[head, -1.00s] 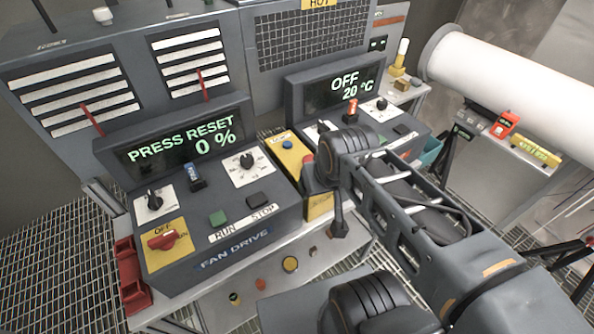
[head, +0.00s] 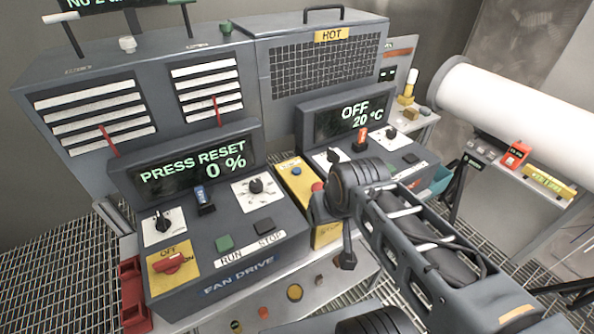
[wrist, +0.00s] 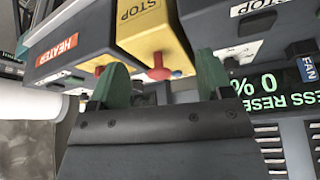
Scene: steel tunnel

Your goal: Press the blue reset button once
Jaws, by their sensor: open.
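The blue reset button (head: 296,171) sits on top of the yellow box (head: 292,186) between the two grey consoles, behind a red knob (head: 317,187). In the wrist view the yellow box (wrist: 150,40) appears upside down, with a red knob (wrist: 158,74) and a bit of blue (wrist: 177,73) at its edge. My gripper (wrist: 160,78) is open and empty, its two green fingers on either side of that red knob in the picture. Whether they touch anything I cannot tell. In the head view my arm hides the fingers. The fan drive display (head: 194,166) reads PRESS RESET, 0 %.
The fan drive console (head: 228,284) at left has a red switch, green and black buttons and dials. The heater console (head: 360,119) with an orange lever stands at right. A vent cabinet (head: 322,68) rises behind. A white pipe (head: 520,110) lies at far right.

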